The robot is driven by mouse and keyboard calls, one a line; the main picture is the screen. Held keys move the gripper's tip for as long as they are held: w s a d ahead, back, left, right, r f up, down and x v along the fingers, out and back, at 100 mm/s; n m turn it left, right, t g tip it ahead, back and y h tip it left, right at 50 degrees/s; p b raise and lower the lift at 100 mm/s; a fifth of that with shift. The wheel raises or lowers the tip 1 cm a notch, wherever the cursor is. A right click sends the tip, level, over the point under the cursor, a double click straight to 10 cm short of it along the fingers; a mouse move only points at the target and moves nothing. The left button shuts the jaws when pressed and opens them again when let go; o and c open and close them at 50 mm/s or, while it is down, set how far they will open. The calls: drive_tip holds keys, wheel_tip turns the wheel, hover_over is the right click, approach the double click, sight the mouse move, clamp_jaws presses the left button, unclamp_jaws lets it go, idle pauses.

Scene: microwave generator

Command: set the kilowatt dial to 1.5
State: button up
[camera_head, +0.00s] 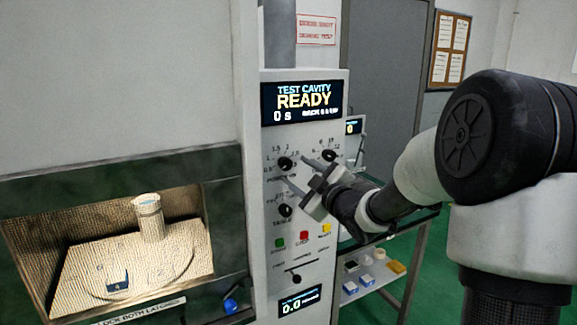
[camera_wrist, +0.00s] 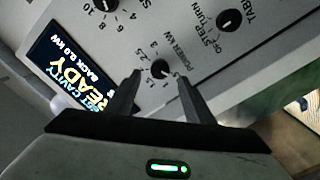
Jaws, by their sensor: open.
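The kilowatt dial is a small black round knob on the grey control panel, labelled "POWER KW" in the wrist view (camera_wrist: 160,69). In the head view the dial (camera_head: 285,163) is the upper left knob under the display. Numerals ring it, but I cannot read its pointer clearly. My gripper (camera_wrist: 158,77) is open, with one fingertip on each side of the dial in the wrist view. In the head view my gripper (camera_head: 298,172) reaches the panel from the right, close to the dial. I cannot tell whether the fingers touch the knob.
The display (camera_head: 303,102) reads "TEST CAVITY READY, 0 s". Another knob (camera_head: 329,155) is to the right, and a turntable knob (camera_head: 285,210) is below. Coloured buttons (camera_head: 304,236) sit lower. The open cavity (camera_head: 75,262) at left holds a cylinder (camera_head: 148,217) and a blue block (camera_head: 118,281).

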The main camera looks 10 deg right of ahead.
sight(287, 165)
drive_tip(key=x, duration=0.6)
drive_tip(key=shift+a, duration=0.1)
drive_tip(key=shift+c, duration=0.3)
drive_tip(key=c, duration=1)
